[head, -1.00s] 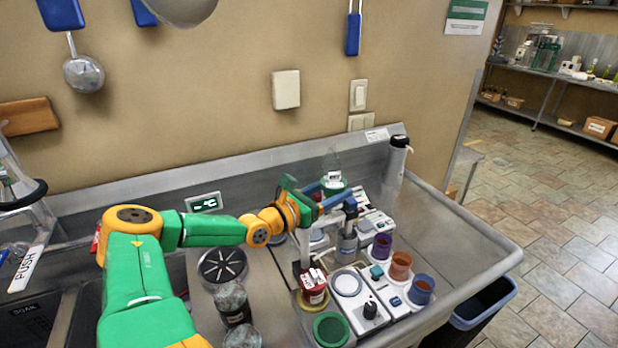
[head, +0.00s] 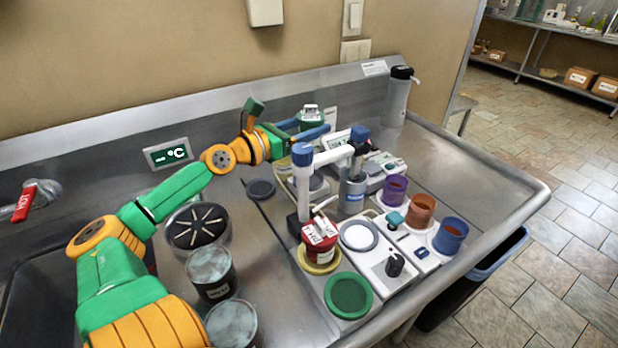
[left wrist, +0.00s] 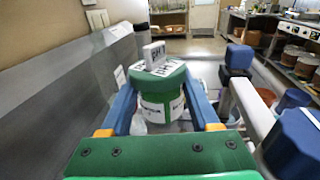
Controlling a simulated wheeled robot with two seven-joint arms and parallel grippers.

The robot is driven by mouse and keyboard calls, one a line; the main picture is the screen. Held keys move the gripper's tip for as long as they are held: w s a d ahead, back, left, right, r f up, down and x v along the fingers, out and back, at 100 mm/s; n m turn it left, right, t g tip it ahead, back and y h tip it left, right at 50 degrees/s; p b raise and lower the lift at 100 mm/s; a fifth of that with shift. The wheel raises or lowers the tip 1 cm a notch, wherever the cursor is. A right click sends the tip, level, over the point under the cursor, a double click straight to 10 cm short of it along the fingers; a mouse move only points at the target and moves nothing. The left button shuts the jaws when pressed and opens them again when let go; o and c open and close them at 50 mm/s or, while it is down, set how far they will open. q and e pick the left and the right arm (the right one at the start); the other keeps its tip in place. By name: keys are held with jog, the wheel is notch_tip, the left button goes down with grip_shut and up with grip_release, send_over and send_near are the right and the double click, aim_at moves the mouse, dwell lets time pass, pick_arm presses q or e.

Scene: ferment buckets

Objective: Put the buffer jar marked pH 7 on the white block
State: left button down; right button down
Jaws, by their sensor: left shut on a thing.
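The jar with a green lid and pale body (left wrist: 162,95) is between the blue fingers of my left gripper (left wrist: 165,108), which is shut on it. Tags on its lid carry lettering that looks like PH, but the number is hard to read. In the head view this jar (head: 311,122) is at the back of the counter, with my left gripper (head: 312,128) around it. A red jar (head: 320,236) stands on a yellow disc near the front. I cannot tell for certain which pale surface is the white block. My right gripper is not in view.
A white stand with blue knobs (head: 303,190) rises just in front of the gripper. Purple (head: 395,190), orange (head: 420,212) and blue (head: 450,236) cups stand to the right. A green disc (head: 348,295) is bare. Dark jars (head: 211,272) stand at the left.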

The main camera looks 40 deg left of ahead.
pick_arm(q)
jog(key=f+b, duration=0.2)
jog(key=f, duration=0.3)
jog(key=f+b, duration=0.2)
jog(key=f, duration=0.3)
jog(key=shift+s+a+f+b, duration=0.1)
jog(key=shift+s+a+b, duration=0.1)
jog(key=shift+b, duration=0.15)
jog(key=shift+f, duration=0.1)
jog(key=shift+a, duration=0.1)
jog(key=shift+c, duration=0.6)
grip_release()
jog(key=s, duration=0.8)
jog(key=s+a, duration=0.1)
jog(key=s, duration=0.3)
jog(key=shift+a+r+p, duration=0.1)
jog(key=shift+r+p, duration=0.25)
jog(key=shift+p, duration=0.05)
